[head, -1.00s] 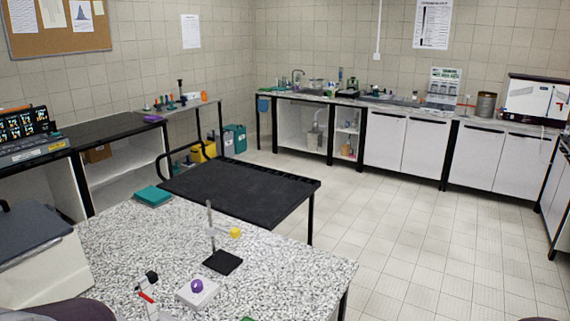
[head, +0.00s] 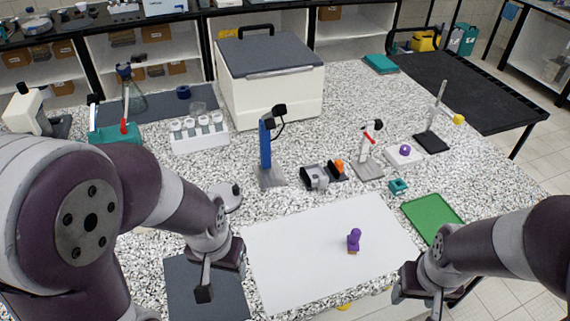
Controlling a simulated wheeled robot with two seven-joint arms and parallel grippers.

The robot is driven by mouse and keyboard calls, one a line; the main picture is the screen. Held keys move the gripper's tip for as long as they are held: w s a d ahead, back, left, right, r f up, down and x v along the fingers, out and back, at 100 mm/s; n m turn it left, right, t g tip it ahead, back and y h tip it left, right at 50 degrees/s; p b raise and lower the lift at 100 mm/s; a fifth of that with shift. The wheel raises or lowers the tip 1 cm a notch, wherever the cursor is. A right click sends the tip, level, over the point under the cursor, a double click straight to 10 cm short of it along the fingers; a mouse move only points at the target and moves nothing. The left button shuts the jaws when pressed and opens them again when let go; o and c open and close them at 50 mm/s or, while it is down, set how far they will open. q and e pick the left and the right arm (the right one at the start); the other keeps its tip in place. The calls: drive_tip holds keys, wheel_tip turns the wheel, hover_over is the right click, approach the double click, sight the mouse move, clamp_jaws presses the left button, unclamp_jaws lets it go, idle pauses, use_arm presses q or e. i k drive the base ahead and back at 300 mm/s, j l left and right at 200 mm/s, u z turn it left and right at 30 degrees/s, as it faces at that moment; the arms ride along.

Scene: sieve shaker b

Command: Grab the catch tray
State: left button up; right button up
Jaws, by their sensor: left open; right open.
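A flat green tray (head: 432,218) with a thin rim lies on the speckled counter at the right, just beyond my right arm; it looks empty. I cannot tell for sure that it is the catch tray. My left gripper (head: 204,288) is open and empty, over a dark grey mat (head: 180,270) at the front left. My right gripper (head: 438,302) is open and empty at the counter's front right edge, nearer to me than the green tray and apart from it. Its fingertips are partly cut off by the picture's lower edge.
A white sheet (head: 290,250) lies between my grippers, with a small purple object (head: 354,240) standing on it. Beyond it stand a blue stand (head: 265,150), a grey-and-orange device (head: 318,177), a small teal piece (head: 398,187) and a white tube rack (head: 198,132). A big lidded box (head: 270,85) stands behind.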

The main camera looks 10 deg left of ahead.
sight(319, 178)
drive_tip(key=l+u, duration=0.25)
drive_tip(key=l, duration=2.15)
drive_tip(key=i+l+u, duration=0.1)
drive_tip(key=i, duration=0.3)
drive_tip(key=i+l, duration=0.25)
drive_tip(key=i, duration=0.15)
drive_tip(key=u, duration=0.05)
